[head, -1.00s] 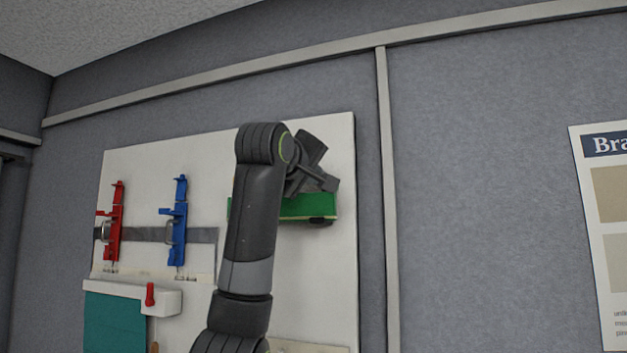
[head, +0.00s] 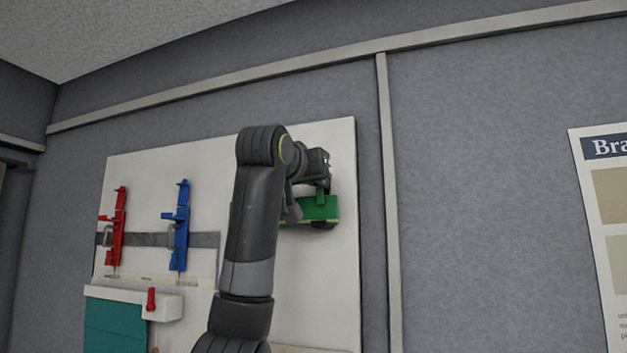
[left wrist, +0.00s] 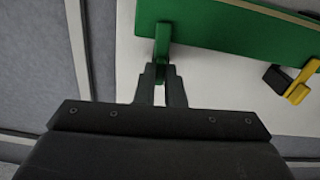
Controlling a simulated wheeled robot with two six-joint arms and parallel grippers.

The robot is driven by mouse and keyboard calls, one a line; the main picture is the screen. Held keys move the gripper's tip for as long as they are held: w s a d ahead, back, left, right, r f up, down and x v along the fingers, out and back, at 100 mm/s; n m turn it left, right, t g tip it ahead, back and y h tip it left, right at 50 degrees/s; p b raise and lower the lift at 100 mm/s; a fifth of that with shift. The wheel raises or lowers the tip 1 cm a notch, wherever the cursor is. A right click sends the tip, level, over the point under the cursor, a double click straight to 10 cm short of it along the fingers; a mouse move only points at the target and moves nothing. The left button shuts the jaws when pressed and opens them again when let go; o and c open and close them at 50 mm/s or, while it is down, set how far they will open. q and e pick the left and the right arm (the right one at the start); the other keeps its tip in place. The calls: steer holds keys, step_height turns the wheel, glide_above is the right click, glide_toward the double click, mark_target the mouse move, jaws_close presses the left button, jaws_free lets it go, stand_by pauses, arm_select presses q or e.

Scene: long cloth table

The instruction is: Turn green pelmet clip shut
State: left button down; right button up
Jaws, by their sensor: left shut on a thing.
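The green pelmet clip (head: 318,209) is on the right side of the white board, its long body lying nearly level. A short green tab (head: 321,190) stands up from it. In the left wrist view the clip (left wrist: 230,27) runs across the top, and the tab (left wrist: 162,42) points toward my fingers. My left gripper (head: 322,180) is shut on this tab; its fingertips also show in the left wrist view (left wrist: 161,72). My arm hides the left part of the clip in the head view. My right gripper is not in view.
A red clip (head: 117,228) and a blue clip (head: 181,228) stand upright on a grey strip of the white board (head: 340,150). A white ledge (head: 120,294) with a red peg (head: 151,298) is below. A yellow piece (left wrist: 300,85) is beside the green clip.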

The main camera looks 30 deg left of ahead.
arm_select(q)
steer(key=shift+f+m, duration=0.1)
steer(key=shift+m, duration=0.5)
steer(key=c, duration=1.5)
jaws_free()
steer(key=shift+s, duration=0.1)
steer(key=b+v, duration=0.8)
steer(key=v, duration=0.9)
steer(key=shift+s, duration=0.2)
steer(key=shift+w, duration=0.1)
